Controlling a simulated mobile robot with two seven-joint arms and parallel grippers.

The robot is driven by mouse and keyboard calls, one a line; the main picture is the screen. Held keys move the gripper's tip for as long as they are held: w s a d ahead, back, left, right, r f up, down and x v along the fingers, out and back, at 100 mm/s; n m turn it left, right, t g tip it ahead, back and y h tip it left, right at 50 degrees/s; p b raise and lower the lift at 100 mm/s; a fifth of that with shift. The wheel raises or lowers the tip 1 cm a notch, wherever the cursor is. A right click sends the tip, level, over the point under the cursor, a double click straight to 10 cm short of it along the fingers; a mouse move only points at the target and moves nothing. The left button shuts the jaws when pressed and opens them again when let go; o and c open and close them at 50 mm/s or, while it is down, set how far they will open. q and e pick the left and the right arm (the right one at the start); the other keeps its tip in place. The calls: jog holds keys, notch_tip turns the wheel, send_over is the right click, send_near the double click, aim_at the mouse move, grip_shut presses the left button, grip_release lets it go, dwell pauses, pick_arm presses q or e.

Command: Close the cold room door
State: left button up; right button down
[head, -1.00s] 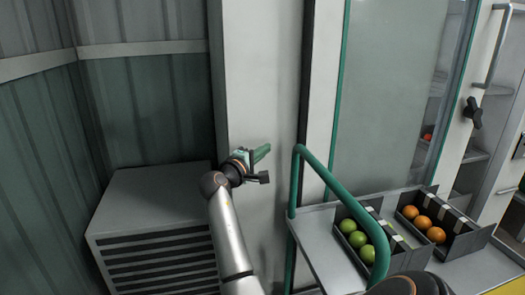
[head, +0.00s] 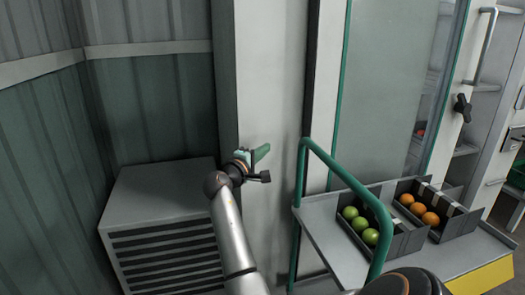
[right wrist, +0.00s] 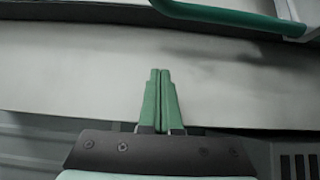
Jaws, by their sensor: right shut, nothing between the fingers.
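The cold room door appears to be the large glazed panel (head: 385,100) with green edging, right of centre in the head view. A pale upright on its right bears a long metal handle (head: 481,45) and a black knob (head: 463,107). Shelves show beside this upright, so the door looks ajar; how far I cannot tell. My right gripper (head: 262,152) is shut and empty, in front of a pale wall panel (head: 272,70), well left of the handle. Its green fingers (right wrist: 160,98) are together in the right wrist view. My left gripper is not in view.
A grey louvred unit (head: 165,190) stands at left by corrugated walls. Floor shows at the far lower right.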

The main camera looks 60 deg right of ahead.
aim_at(314, 46)
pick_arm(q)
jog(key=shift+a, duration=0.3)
pick_arm(e)
jog(key=shift+a, duration=0.2)
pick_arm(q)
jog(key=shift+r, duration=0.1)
pick_arm(e)
jog(key=shift+r, duration=0.15)
